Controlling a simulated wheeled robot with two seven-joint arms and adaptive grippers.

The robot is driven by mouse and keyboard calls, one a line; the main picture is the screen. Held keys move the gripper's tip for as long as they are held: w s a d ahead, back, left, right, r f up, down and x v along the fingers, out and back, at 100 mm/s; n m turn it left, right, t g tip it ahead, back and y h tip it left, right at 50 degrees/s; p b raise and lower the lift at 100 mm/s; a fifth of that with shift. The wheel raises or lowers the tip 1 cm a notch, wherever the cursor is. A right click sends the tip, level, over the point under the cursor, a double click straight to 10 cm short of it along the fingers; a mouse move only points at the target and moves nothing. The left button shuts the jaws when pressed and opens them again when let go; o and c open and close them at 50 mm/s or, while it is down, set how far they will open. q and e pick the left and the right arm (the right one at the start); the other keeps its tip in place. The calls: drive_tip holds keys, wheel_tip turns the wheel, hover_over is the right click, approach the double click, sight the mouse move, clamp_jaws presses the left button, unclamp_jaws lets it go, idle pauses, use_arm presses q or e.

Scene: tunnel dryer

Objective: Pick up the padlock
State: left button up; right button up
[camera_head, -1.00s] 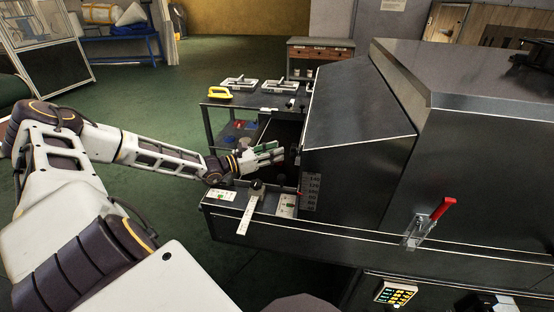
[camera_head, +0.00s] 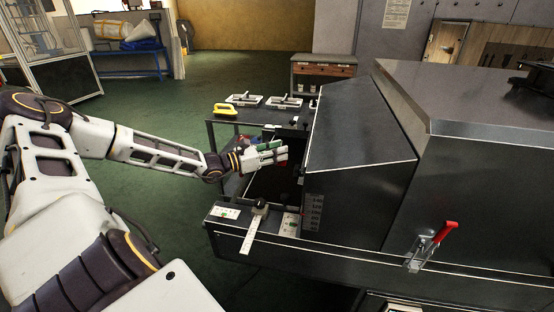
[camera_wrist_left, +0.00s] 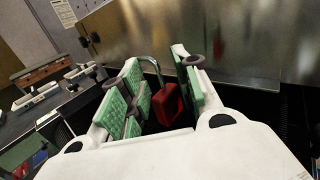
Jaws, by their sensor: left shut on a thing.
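The padlock (camera_wrist_left: 168,104) has a red body and a metal shackle. In the left wrist view it sits between the green-padded fingers of my left gripper (camera_wrist_left: 157,60), which is shut on it. In the head view my left gripper (camera_head: 270,152) is above the dark opening at the left end of the dryer. My right gripper is not in view.
The dryer's metal hood (camera_head: 360,135) stands just right of the gripper. A red-handled clamp (camera_head: 432,245) is on its front. A dark cart (camera_head: 222,119) with trays and a yellow-handled item stands behind. Green floor is open at left.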

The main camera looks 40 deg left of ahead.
use_arm(q)
drive_tip(key=shift+r, duration=1)
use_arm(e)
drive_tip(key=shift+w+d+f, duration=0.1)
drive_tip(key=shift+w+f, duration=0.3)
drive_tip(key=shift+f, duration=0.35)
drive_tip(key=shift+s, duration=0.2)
use_arm(q)
drive_tip(key=shift+s+f, duration=0.1)
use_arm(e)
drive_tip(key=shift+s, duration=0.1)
